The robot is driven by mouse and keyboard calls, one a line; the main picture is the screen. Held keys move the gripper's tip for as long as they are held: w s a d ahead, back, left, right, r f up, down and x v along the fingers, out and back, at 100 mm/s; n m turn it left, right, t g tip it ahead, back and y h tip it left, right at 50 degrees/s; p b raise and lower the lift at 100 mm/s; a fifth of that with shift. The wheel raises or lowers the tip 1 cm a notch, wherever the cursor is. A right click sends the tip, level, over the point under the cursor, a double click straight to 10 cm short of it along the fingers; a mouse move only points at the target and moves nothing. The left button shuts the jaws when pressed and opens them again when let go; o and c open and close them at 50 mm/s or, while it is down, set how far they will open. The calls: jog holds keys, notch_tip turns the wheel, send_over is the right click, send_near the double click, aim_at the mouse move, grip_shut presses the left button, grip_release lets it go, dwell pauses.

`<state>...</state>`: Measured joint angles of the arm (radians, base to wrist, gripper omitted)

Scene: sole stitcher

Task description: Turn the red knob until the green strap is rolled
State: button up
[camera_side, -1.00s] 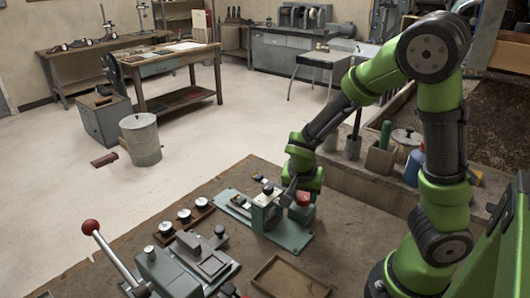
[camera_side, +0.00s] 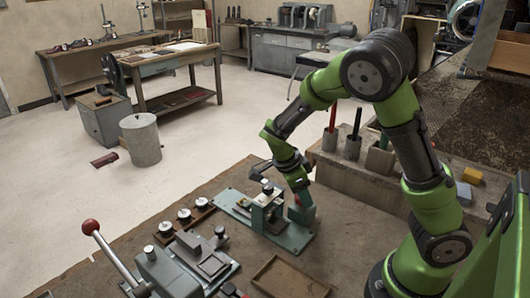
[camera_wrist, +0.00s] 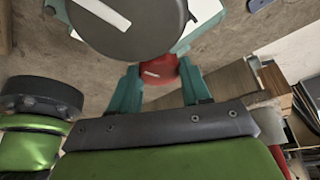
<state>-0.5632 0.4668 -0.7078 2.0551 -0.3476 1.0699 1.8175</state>
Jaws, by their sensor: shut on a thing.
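The red knob (camera_wrist: 160,72), with a pale mark on its face, sits between the two teal fingers of my gripper (camera_wrist: 158,85) in the wrist view. My gripper (camera_side: 301,208) is shut on the knob; in the side view its fingers hide the knob at the right end of the small teal machine (camera_side: 292,238). In the wrist view a large grey round part (camera_wrist: 130,30) with a white bar lies just beyond the knob. I cannot make out the green strap clearly.
An empty shallow wooden tray (camera_side: 290,277) lies in front of the machine. A grey press with a red-balled lever (camera_side: 91,227) stands at the lower left. A row of round knobs (camera_side: 184,214) is left of the machine. A raised ledge with tools (camera_side: 375,170) stands to the right.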

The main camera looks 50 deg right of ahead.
jog(key=m+y, duration=0.1)
jog(key=m, duration=0.1)
jog(key=m+g, duration=0.1)
jog(key=m, duration=0.2)
jog(key=shift+w+d+m+y, duration=0.1)
jog(key=shift+w+m+y, duration=0.05)
jog(key=shift+m+y, duration=0.2)
jog(key=m+y, duration=0.1)
jog(key=m, duration=0.1)
jog(key=m+y, duration=0.1)
jog(key=m, duration=0.2)
jog(key=shift+d+m+g, duration=0.15)
jog(key=shift+m+g, duration=0.2)
jog(key=shift+g, duration=0.05)
jog(key=shift+y, duration=0.25)
jog(key=o, duration=1)
jog(key=v, duration=1.7)
jog(key=shift+f, duration=0.1)
